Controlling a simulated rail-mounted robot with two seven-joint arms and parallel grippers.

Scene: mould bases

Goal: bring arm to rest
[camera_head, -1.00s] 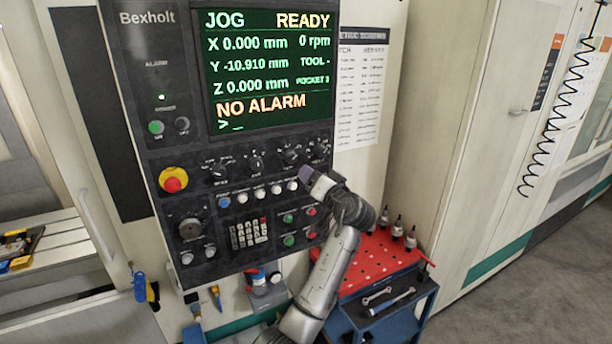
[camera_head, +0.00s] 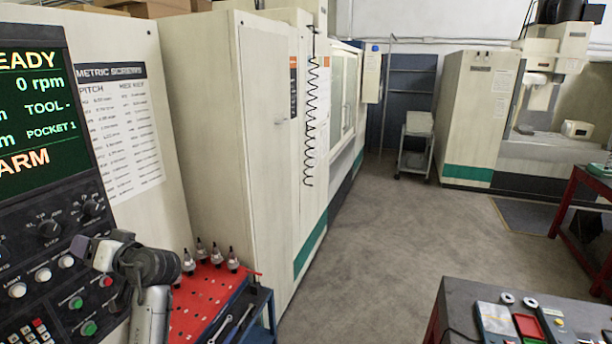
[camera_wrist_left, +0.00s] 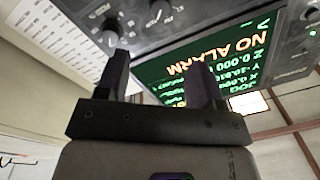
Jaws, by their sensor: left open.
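My left gripper (camera_head: 92,252) is at the lower left of the head view, in front of the button rows of the control panel (camera_head: 62,208). In the left wrist view its two fingers (camera_wrist_left: 160,68) stand apart with nothing between them. The panel's screen (camera_head: 30,110) shows part of its text, and it also shows upside down behind the fingers in the wrist view (camera_wrist_left: 230,62). I cannot tell whether the fingertips touch the panel. My right gripper is not in view.
A red-topped cart (camera_head: 205,298) with several tool holders (camera_head: 217,257) and wrenches stands beside my left arm. A dark table (camera_head: 462,300) with small items is at the lower right. Machine cabinets (camera_head: 245,140) stand behind. The grey floor (camera_head: 380,225) between is clear.

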